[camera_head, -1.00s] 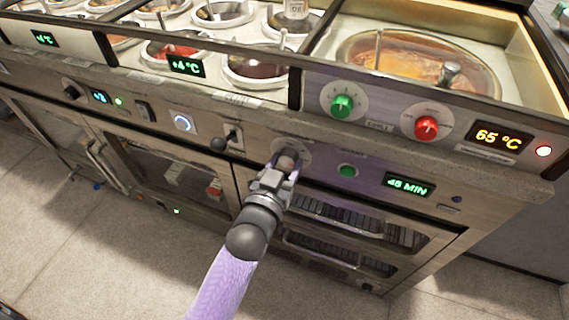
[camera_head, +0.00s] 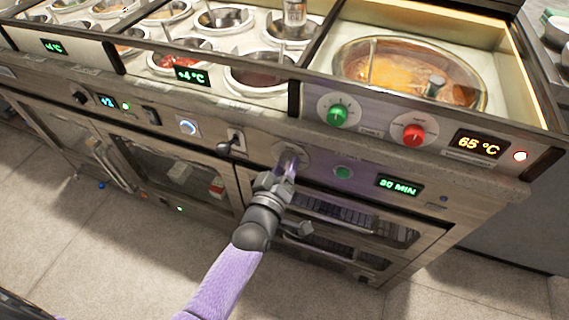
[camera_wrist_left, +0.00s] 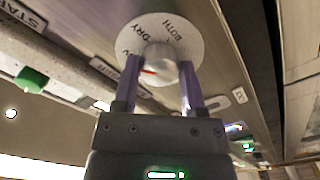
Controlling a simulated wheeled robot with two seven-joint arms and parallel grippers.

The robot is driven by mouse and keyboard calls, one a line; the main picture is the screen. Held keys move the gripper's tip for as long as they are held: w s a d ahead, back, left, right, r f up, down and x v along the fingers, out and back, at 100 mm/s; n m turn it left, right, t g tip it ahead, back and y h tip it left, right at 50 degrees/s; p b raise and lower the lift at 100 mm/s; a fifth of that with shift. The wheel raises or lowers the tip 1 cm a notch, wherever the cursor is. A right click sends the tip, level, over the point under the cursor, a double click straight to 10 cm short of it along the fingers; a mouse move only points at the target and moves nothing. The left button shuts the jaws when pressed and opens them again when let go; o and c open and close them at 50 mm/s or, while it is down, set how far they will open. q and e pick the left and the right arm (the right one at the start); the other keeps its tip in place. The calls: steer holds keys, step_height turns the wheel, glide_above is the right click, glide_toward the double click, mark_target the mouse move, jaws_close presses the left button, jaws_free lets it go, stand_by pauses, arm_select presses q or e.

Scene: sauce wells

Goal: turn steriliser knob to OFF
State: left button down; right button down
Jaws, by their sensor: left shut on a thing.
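The steriliser knob (camera_wrist_left: 160,62) is a pale round knob with a red mark, on a white dial (camera_wrist_left: 172,30) lettered BOTH and DRY in the left wrist view. Its red mark points towards the left of that picture; an OFF label is not legible. In the head view the dial (camera_head: 291,150) sits on the lower panel, the knob mostly hidden by my fingers. My left gripper (camera_head: 284,168) is shut on the knob, one finger on each side, as the left wrist view also shows (camera_wrist_left: 158,78). My right gripper is not in view.
Green (camera_head: 337,115) and red (camera_head: 414,134) knobs are above. Sauce wells fill the counter top; open floor lies in front.

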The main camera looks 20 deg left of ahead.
arm_select(q)
steer(key=n, duration=0.3)
steer(key=shift+n, duration=0.4)
steer(key=n, duration=0.6)
steer(key=shift+n, duration=0.7)
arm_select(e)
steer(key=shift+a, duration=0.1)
arm_select(q)
steer(key=c, duration=0.5)
jaws_free()
steer(key=shift+c, duration=0.2)
steer(key=o, duration=0.4)
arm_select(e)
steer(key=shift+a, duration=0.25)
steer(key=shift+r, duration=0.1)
